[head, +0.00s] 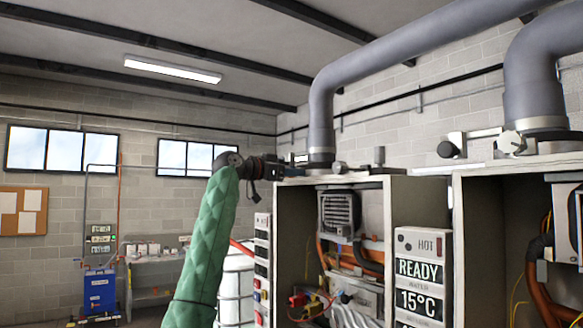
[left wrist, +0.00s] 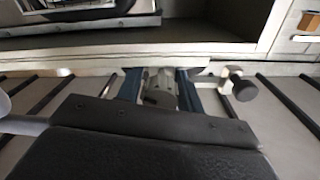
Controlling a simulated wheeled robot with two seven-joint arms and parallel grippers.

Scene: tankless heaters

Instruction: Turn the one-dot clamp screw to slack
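My left arm in its green sleeve rises in the head view, and its left gripper (head: 285,168) is at the top front of the left heater cabinet, by the base of the grey flue pipe (head: 321,110). In the left wrist view the blue fingers of the left gripper (left wrist: 160,85) stand apart, one on each side of a grey, rounded screw head (left wrist: 160,95). Narrow gaps seem to show beside it. I cannot read any dot marks. My right gripper is not in view.
The open left cabinet (head: 292,235) has hoses and wires inside. A panel (head: 420,270) reads HOT, READY and 15°C. Free room lies left of the arm.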

